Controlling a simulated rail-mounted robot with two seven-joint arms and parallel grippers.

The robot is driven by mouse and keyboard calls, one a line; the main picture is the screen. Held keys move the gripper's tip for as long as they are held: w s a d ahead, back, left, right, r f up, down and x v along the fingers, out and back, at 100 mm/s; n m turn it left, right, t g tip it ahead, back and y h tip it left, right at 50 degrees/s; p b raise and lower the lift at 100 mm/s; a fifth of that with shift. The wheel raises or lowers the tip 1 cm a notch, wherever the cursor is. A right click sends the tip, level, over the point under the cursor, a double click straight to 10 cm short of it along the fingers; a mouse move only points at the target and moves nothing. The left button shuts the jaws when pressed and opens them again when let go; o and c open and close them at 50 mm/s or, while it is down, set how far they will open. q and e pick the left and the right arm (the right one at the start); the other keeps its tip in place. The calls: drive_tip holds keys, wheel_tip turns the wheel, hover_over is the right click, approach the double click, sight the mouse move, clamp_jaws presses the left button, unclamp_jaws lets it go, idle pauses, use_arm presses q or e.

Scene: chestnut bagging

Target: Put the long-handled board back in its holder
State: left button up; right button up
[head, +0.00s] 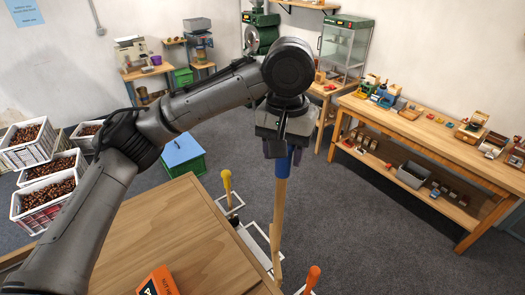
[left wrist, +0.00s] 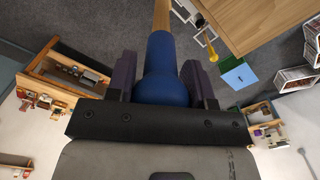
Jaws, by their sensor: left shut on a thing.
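The long-handled board (head: 279,205) hangs upright with a blue grip at the top of its wooden shaft. My left gripper (head: 281,150) is shut on the blue grip. In the left wrist view the dark jaws stand on both sides of the blue grip (left wrist: 162,75), and the shaft runs away from the camera. The board's low end shows near the white holder frame (head: 256,248) at the table's right edge; I cannot tell whether it is inside a slot. My right gripper is out of view.
A yellow-handled tool (head: 227,181) and an orange-handled tool (head: 313,276) stand by the holder. The wooden table (head: 165,235) carries an orange box (head: 157,282). A blue-lidded green box (head: 183,158) and chestnut crates (head: 45,205) stand left. Floor at right is free before the workbench (head: 430,135).

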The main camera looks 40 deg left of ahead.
use_arm(q)
drive_tip(key=w+a+f+n, duration=0.6)
drive_tip(key=w+a+f, duration=0.5)
drive_tip(key=a+f, duration=0.4)
wheel_tip(320, 180, down, 32)
drive_tip(key=b, duration=0.5)
drive_tip(key=shift+d+r, duration=0.15)
idle(2.4)
drive_tip(key=shift+w, duration=0.1)
idle(0.4)
